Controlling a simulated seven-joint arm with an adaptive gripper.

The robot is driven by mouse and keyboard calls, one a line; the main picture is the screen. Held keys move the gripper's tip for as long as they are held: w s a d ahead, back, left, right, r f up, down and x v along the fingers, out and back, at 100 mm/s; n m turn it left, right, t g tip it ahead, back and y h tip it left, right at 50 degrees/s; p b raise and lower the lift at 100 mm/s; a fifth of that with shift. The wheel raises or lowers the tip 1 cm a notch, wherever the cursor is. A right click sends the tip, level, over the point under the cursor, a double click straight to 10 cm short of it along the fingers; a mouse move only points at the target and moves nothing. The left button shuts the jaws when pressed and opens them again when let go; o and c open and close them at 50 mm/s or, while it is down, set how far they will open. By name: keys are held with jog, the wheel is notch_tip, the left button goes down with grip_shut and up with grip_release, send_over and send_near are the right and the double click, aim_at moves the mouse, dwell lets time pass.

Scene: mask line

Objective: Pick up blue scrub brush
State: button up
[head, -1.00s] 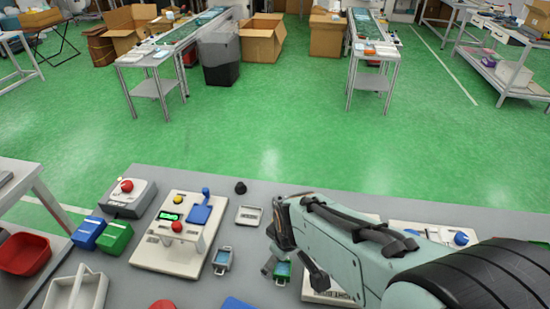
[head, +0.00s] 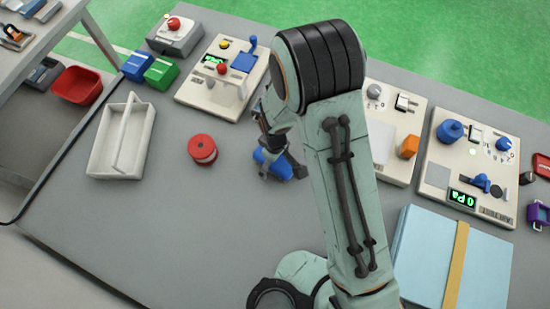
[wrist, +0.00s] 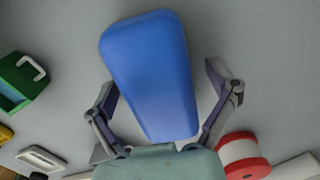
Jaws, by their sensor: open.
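The blue scrub brush (wrist: 150,75) lies on the grey table and fills the middle of the wrist view, its smooth blue face toward the camera. In the head view the brush (head: 268,158) is mostly hidden beneath my wrist and gripper. My gripper (wrist: 166,88) is open, with one finger on each side of the brush. A gap shows between the brush and the right fingertip; the left finger is close to its edge. I cannot tell whether the left finger touches. In the head view my gripper (head: 284,160) is low over the brush.
A red spool (head: 202,149) stands left of the brush, with a white handled tray (head: 102,150) beyond it. Control panels (head: 198,94) line the back edge. A light blue folder (head: 415,245) lies at the right. Bare table is in front of the spool.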

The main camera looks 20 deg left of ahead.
jog(key=c, duration=1.3)
jog(key=shift+o, duration=0.2)
